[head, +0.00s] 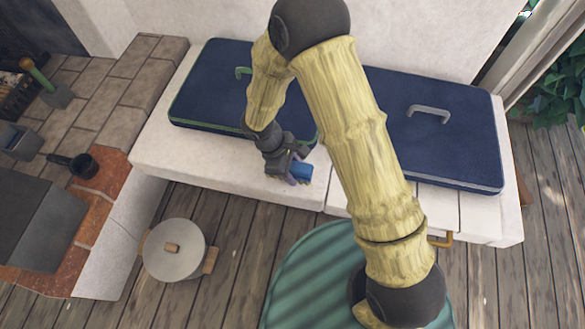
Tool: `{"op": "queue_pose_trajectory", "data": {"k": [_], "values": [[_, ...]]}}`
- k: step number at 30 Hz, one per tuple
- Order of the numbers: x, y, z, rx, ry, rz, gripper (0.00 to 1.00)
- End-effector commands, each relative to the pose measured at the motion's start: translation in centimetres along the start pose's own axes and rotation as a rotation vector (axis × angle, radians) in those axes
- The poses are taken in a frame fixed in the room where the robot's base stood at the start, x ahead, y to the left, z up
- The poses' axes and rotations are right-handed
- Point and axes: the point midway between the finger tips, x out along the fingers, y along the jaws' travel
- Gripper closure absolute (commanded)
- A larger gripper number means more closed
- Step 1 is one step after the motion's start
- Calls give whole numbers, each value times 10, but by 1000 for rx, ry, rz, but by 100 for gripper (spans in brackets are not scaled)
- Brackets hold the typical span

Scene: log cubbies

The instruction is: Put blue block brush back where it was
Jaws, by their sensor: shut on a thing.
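The blue block brush (301,172) is a small blue block with a tan strip along its lower edge. It shows in the head view just left of centre. My gripper (290,174) is shut on it and holds it at the front edge of the white bench (210,163). The gripper's dark body hides part of the brush. I cannot tell whether the brush touches the bench or is held above it.
Two dark blue lids, left (205,85) and right (450,135), lie on the bench. A round lidded pot (174,250) stands on the wooden floor. A black pan (82,165) sits on brickwork at left. A green ribbed round thing (310,285) lies at the bottom.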

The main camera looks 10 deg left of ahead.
Motion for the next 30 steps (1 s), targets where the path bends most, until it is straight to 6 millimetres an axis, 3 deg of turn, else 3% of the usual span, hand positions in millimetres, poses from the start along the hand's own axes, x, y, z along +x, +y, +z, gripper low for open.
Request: {"op": "queue_pose_trajectory", "data": {"k": [2,3,6,17,23,30], "values": [[3,0,-1,0,0,0,75],[2,0,-1,0,0,0,49],[2,0,-1,0,0,0,33],[-3,0,1,0,0,0,33],[-29,0,1,-2,3,2,33],[-76,1,3,1,2,1,33]]}}
